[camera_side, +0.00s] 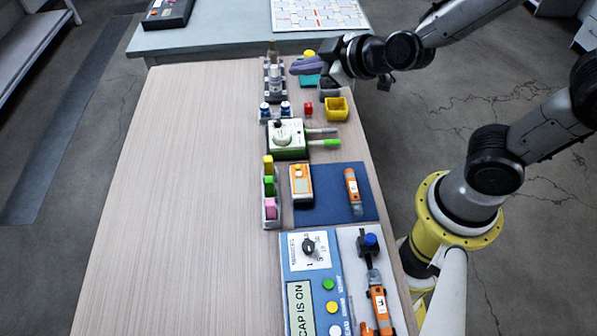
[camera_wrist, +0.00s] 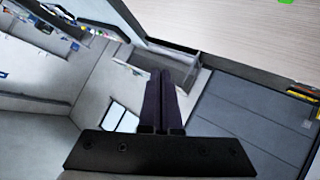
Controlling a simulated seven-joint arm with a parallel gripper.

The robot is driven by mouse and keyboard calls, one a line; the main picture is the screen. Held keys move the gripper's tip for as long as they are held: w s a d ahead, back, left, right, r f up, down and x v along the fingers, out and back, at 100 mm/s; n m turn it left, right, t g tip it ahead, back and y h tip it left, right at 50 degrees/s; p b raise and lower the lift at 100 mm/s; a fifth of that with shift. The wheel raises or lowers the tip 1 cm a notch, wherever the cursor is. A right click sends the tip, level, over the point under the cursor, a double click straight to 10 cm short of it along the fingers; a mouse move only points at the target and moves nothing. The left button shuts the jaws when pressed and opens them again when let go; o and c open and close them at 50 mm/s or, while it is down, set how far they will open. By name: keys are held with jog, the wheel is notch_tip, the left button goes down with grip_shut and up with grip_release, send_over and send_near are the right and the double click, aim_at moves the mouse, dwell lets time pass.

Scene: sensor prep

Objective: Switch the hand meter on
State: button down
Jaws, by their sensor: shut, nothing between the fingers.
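What looks like the hand meter (camera_side: 302,180), a small orange-and-white device with a screen, lies on the left part of a blue mat (camera_side: 330,207) in the side view. Its switch is too small to make out. My gripper (camera_side: 293,68) is at the far end of the table, over the bottle rack and well away from the meter. Its dark purple fingers point left. The wrist view shows the fingers (camera_wrist: 160,75) pressed together with nothing between them. The meter does not show in the wrist view.
An orange tool (camera_side: 353,191) lies on the mat's right. A rack with coloured blocks (camera_side: 270,209) stands left of the meter. A blue panel (camera_side: 317,270) is nearer, a white-green device (camera_side: 287,138) farther. A yellow bin (camera_side: 336,109) stands at the back. The table's left (camera_side: 180,200) is clear.

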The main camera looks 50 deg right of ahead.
notch_tip(320, 180, down, 8)
jog(key=a+n+g+h, duration=0.1)
jog(key=n+g, duration=0.2)
send_over(303, 177)
notch_tip(303, 177, down, 6)
jog(key=shift+f, duration=0.2)
jog(key=shift+f, duration=4.4)
jog(key=shift+f, duration=0.15)
jog(key=shift+f, duration=0.25)
